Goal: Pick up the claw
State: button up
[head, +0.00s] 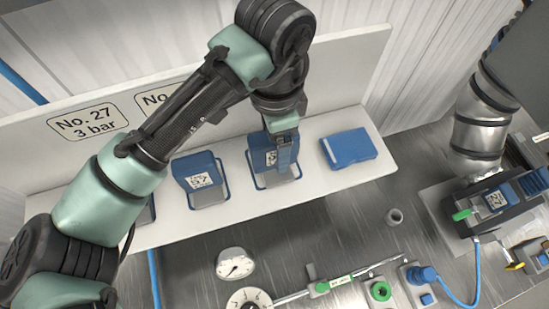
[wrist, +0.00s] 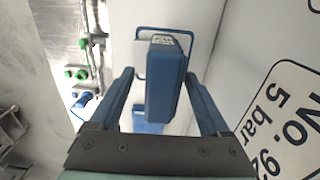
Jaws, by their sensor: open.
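A blue block-shaped claw (head: 261,152) with a white label stands on the white shelf, beside a blue wire-framed grey plate. My gripper (head: 283,150) is directly over it and hides part of it. In the wrist view the blue claw (wrist: 164,88) lies between my two open fingers (wrist: 159,76), with a narrow gap on each side. Its label shows at its far end. I cannot tell whether either finger touches it.
Another labelled blue block (head: 198,172) stands to the left on the white shelf (head: 325,196), and a flat blue block (head: 347,148) lies to the right. A sign board (head: 87,122) rises behind. Gauges (head: 235,264) and a green-handled valve (head: 319,287) sit in front.

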aim_at(273, 154)
notch_tip(273, 154, down, 5)
jog(key=b, duration=0.4)
jog(key=shift+w+a, duration=0.15)
jog(key=shift+r, duration=0.1)
grip_shut()
dwell(1.3)
